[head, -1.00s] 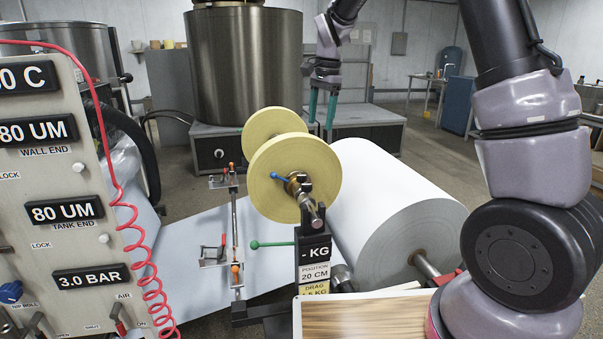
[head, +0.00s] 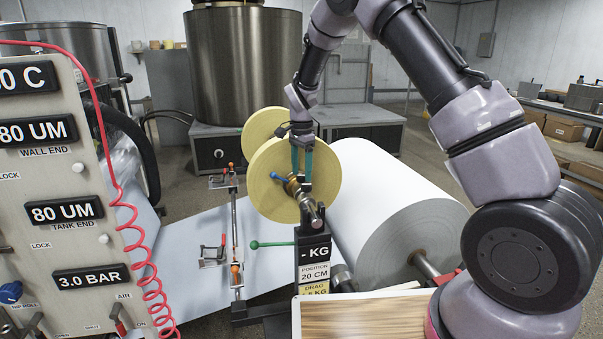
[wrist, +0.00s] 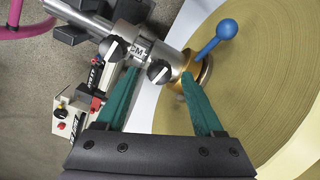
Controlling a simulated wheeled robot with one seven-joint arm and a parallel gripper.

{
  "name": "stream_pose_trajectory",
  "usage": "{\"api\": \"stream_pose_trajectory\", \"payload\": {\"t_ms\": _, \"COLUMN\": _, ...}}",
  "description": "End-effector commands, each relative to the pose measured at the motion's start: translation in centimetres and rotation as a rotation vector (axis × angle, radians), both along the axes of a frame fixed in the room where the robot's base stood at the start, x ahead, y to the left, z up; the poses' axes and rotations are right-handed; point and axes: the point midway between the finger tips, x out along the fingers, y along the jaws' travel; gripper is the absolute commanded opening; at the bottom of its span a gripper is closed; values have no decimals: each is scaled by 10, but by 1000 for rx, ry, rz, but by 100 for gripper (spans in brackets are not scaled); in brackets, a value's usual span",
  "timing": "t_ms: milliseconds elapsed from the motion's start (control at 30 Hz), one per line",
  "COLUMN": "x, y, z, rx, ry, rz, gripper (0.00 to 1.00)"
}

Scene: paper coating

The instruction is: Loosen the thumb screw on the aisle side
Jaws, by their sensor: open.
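In the wrist view two dark round thumb screws with white marks sit on a steel shaft assembly: one near the brass collar (wrist: 158,71), the other farther out (wrist: 112,47). I cannot tell which counts as the aisle side. My gripper (wrist: 161,76) is open, its green fingertips on either side of the screw near the collar; contact is not clear. In the head view my gripper (head: 301,174) points down over the shaft (head: 315,212), in front of the yellow roll (head: 262,180). The screws are too small or hidden to make out there.
A blue-knobbed lever (wrist: 222,37) stands close to the right finger, beside the yellow roll face. A large white paper roll (head: 400,215) lies to the right. The control panel (head: 60,180) with a red coiled hose stands at left. A post with labels (head: 313,255) holds the shaft.

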Motion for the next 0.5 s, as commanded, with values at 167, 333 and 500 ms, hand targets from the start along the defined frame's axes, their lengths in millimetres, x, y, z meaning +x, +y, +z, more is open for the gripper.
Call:
{"api": "stream_pose_trajectory", "payload": {"t_ms": 167, "x": 0, "y": 0, "z": -9, "rx": 0, "ry": 0, "rz": -1, "gripper": 69}}
{"api": "stream_pose_trajectory", "payload": {"t_ms": 333, "x": 0, "y": 0, "z": -10, "rx": 0, "ry": 0, "rz": -1, "gripper": 69}}
{"api": "stream_pose_trajectory", "payload": {"t_ms": 500, "x": 0, "y": 0, "z": -10, "rx": 0, "ry": 0, "rz": 0, "gripper": 31}}
